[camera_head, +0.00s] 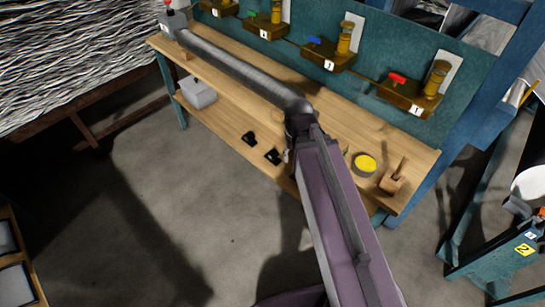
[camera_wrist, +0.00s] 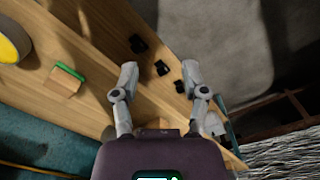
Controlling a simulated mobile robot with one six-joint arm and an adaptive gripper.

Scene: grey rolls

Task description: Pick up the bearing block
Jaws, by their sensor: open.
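Small black blocks, which look like the bearing blocks, rest on a wooden surface that appears to be the bench's lower shelf. In the head view one black block (camera_head: 249,138) is left of another black block (camera_head: 272,156). I cannot tell which one the task means. My gripper (camera_wrist: 160,73) is open, with nothing held between its fingers. In the head view the gripper is mostly hidden.
The wooden bench (camera_head: 335,125) carries a yellow round item (camera_head: 365,165) and a small wooden block (camera_head: 394,180) at its right end. Numbered fixtures line the teal back panel (camera_head: 385,60). A grey bin (camera_head: 198,93) is on the lower shelf. Open floor (camera_head: 180,220) lies in front.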

